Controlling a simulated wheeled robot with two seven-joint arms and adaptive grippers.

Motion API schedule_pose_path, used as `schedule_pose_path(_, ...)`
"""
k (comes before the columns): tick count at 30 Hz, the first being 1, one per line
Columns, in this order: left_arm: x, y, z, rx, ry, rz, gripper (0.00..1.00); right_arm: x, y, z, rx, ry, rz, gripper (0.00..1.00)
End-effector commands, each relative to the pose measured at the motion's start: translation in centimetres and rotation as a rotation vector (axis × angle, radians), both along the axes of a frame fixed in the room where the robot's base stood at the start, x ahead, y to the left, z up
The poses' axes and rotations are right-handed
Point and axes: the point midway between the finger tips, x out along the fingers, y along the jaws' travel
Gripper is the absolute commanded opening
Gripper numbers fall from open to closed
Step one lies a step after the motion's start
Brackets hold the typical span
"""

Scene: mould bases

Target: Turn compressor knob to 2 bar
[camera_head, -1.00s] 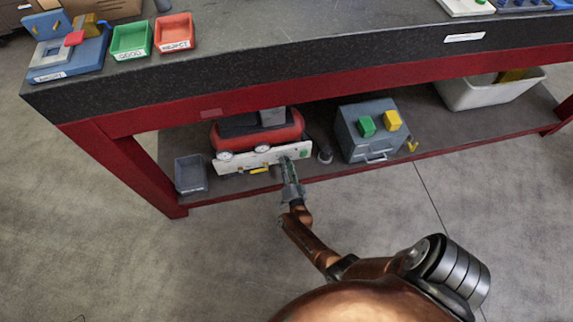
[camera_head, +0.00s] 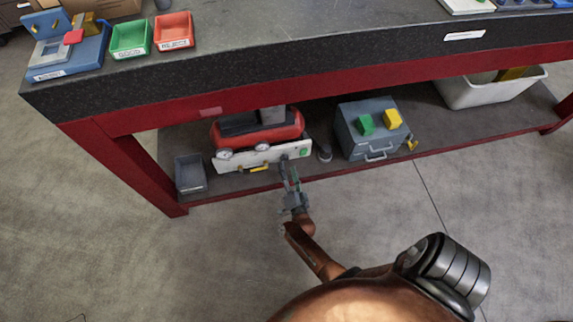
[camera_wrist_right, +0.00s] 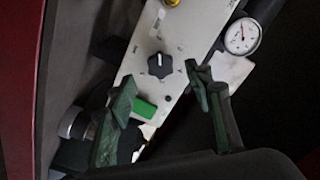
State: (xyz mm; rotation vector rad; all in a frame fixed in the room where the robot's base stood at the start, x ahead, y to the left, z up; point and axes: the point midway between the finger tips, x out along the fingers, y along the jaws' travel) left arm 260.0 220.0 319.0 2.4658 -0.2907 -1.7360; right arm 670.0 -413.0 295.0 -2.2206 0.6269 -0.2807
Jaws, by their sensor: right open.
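The red compressor (camera_head: 262,134) stands on the bench's lower shelf with its white front panel (camera_head: 232,163) facing me. In the right wrist view the panel bears a black knob (camera_wrist_right: 159,66), a green button (camera_wrist_right: 145,108) and a round white gauge (camera_wrist_right: 242,36). The gauge's needle and the knob's markings are too small to read. My right gripper (camera_head: 287,171) is in front of the panel's right part. In the wrist view its green fingers (camera_wrist_right: 160,84) are open and spread, with the knob beyond and between the tips, apart from them. My left gripper is not in view.
A grey bin (camera_head: 190,174) stands left of the compressor and a grey metal box (camera_head: 368,130) to its right. The red bench frame (camera_head: 230,96) runs above the shelf opening. Floor in front of the shelf is clear.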

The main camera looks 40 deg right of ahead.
Motion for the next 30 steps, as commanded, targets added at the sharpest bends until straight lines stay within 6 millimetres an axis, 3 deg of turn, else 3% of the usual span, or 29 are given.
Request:
schedule_pose_path(3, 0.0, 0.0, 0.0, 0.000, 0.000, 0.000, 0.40, -1.7, 1.0, 0.0, 0.000, 0.001, -0.001, 0.47)
schedule_pose_path(9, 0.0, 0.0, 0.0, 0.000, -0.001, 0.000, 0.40, -3.0, 1.8, 0.0, 0.000, -0.001, -0.001, 0.47)
schedule_pose_path(30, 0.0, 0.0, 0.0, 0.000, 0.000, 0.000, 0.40, -3.6, 1.7, -0.1, -0.021, 0.037, 0.040, 0.47)
